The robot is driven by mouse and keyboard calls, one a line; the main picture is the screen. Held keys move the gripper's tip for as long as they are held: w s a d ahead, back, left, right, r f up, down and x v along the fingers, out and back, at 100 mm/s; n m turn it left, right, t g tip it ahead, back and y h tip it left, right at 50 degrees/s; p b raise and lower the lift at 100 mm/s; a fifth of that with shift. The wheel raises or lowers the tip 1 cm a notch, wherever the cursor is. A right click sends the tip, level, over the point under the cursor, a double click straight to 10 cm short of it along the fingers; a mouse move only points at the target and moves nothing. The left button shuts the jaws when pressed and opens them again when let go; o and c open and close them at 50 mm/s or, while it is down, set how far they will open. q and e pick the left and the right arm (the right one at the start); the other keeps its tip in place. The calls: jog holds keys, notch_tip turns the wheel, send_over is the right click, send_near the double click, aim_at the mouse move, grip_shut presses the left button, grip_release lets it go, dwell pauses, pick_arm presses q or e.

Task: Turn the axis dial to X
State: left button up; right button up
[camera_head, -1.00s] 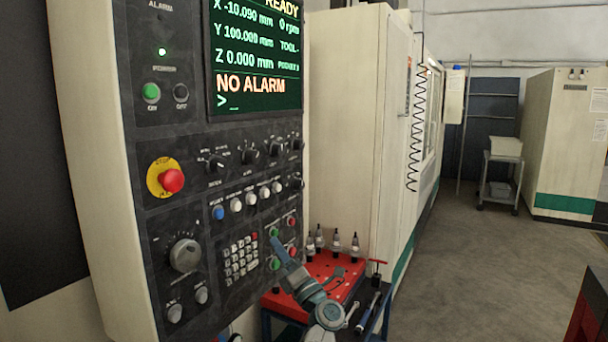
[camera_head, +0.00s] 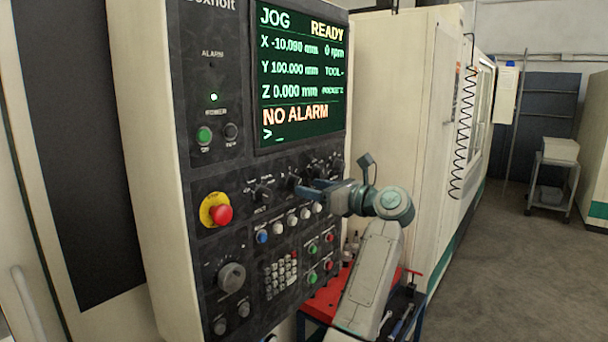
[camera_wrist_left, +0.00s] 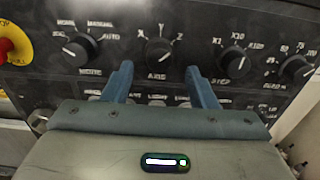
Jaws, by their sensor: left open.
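The axis dial (camera_wrist_left: 158,53) is a black knob under the letters X, Y and Z in the left wrist view. In the head view the axis dial (camera_head: 293,182) is in the dial row below the screen, just beyond my fingers. I cannot surely read which letter its mark points at. My left gripper (camera_head: 308,191) is open and empty in front of the panel. In the left wrist view its two fingers (camera_wrist_left: 159,70) are spread to the left and right of the axis dial, tips slightly below it. I cannot tell whether they touch it. My right gripper is not in view.
The mode dial (camera_wrist_left: 76,52) is to the left, and the step dial (camera_wrist_left: 234,58) and override dial (camera_wrist_left: 296,69) are to the right. A button row lies just below. The red emergency stop (camera_head: 221,215) is farther left. A red-topped tool cart (camera_head: 323,302) stands below.

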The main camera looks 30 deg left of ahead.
aim_at(299, 184)
pick_arm(q)
jog(key=shift+a+r+p, duration=0.2)
jog(key=shift+a+p, duration=0.35)
jog(key=shift+a, duration=0.65)
jog(key=shift+w+a+f, duration=0.1)
jog(key=shift+a+f, duration=0.1)
jog(key=shift+a, duration=0.4)
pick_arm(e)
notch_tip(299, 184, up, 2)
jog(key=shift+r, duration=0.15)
